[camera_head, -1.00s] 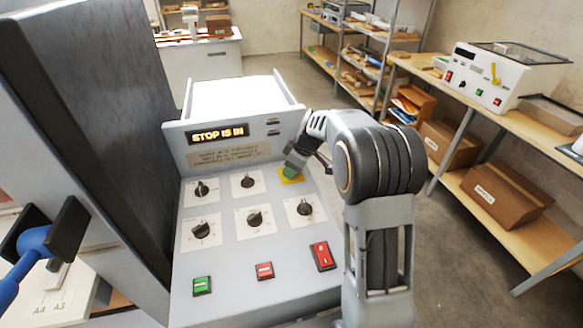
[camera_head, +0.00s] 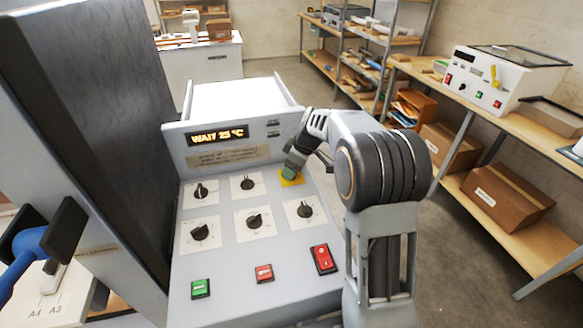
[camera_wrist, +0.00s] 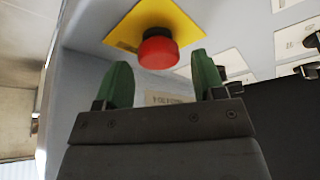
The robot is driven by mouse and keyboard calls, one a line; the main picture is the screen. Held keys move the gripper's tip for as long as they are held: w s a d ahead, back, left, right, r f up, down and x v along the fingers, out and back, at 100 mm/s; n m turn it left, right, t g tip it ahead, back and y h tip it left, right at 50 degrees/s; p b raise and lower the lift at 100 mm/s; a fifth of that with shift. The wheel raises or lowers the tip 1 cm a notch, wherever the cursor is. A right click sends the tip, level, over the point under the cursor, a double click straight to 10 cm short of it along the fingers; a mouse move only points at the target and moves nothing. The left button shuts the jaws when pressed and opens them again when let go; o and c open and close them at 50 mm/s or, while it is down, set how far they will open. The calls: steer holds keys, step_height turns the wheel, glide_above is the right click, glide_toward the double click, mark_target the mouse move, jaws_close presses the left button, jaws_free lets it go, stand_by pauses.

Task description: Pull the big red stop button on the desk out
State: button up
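The big red stop button (camera_wrist: 158,50) sits on a yellow plate (camera_wrist: 190,22) on the grey control panel in the wrist view. In the head view the button is hidden by my gripper (camera_head: 290,171), and part of the yellow plate (camera_head: 294,181) shows beside it. In the wrist view my gripper (camera_wrist: 160,58) is open. Its two green fingers stand on either side of the button, with a clear gap to it on both sides. The panel's display (camera_head: 217,134) reads "WAIT 25 °C".
The panel carries several black knobs (camera_head: 254,220), a green button (camera_head: 201,288), a red button (camera_head: 264,273) and a red rocker switch (camera_head: 323,259). A blue-handled lever (camera_head: 30,245) is at the left. A shelf with a white machine (camera_head: 490,80) stands at the right.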

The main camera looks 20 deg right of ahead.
steer(key=shift+o, duration=0.2)
steer(key=b+v, duration=0.1)
steer(key=v, duration=1.2)
steer(key=shift+r, duration=0.3)
steer(key=shift+d, duration=0.1)
